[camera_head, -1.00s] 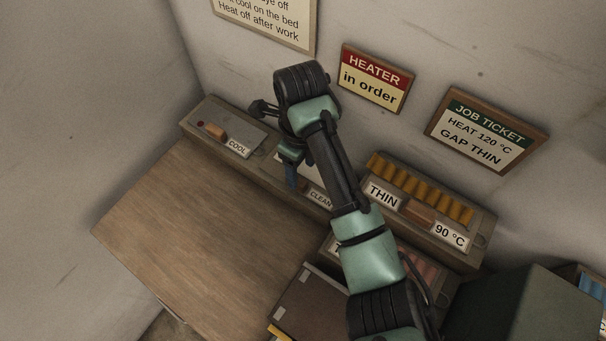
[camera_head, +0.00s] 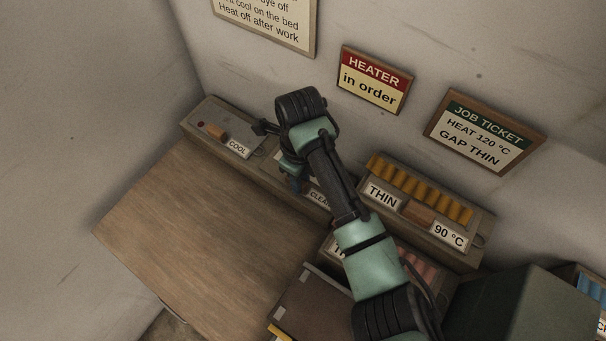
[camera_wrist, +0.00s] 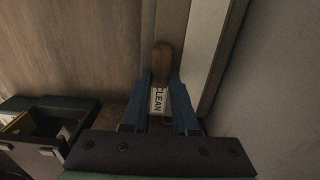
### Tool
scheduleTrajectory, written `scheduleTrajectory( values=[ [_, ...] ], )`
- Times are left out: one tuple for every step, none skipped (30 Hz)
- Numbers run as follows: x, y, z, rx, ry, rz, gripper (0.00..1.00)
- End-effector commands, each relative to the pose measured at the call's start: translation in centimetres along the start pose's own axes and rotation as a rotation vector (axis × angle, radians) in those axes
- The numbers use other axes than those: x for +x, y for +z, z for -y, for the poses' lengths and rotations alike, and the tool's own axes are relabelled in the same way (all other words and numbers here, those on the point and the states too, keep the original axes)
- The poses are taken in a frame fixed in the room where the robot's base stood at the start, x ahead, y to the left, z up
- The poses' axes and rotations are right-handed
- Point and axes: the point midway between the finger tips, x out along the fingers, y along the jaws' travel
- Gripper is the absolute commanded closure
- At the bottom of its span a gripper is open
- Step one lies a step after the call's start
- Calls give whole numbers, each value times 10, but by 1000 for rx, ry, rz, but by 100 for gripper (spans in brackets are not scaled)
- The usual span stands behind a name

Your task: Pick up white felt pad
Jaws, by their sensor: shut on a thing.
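My gripper (camera_wrist: 162,80) has blue fingers and is shut on a brown wooden-looking block (camera_wrist: 162,58), which I take to be the back of the white felt pad; no white face of it shows. The block is over the shelf, by the CLEAN label (camera_wrist: 158,99), which shows between the fingers. In the head view my gripper (camera_head: 295,186) is low at the shelf, beside the CLEAN label (camera_head: 319,199), and my arm hides the block there.
The shelf (camera_head: 262,172) runs along the wall with a COOL label (camera_head: 238,149) at left and a THIN label (camera_head: 381,195) at right, below several orange rolls (camera_head: 420,188). The wooden table (camera_head: 200,240) is bare. A dark box (camera_head: 312,300) stands at its right.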

Motion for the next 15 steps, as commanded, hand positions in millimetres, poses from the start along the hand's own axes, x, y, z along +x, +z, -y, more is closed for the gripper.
scheduleTrajectory(
  values=[
    [0, 0, 0, 0, 0, 0, 100],
    [0, 0, 0, 0, 0, 0, 100],
    [0, 0, 0, 0, 0, 0, 100],
    [0, 0, 0, 0, -1, 1, 100],
    [0, 0, 0, 0, -1, 1, 100],
    [0, 0, 0, 0, -1, 1, 100],
    [0, 0, 0, 0, -1, 1, 100],
    [0, 0, 0, 0, -1, 1, 100],
    [0, 0, 0, 0, -1, 1, 100],
    [-1, 0, 0, 0, -1, 1, 100],
    [-1, 0, 0, 0, -1, 1, 100],
    [-2, 0, 0, 0, -1, 1, 100],
    [-3, 0, 0, 0, -1, 1, 100],
    [-5, 0, 0, 0, -1, 1, 100],
    [-8, 0, 0, 0, -1, 1, 100]
  ],
)
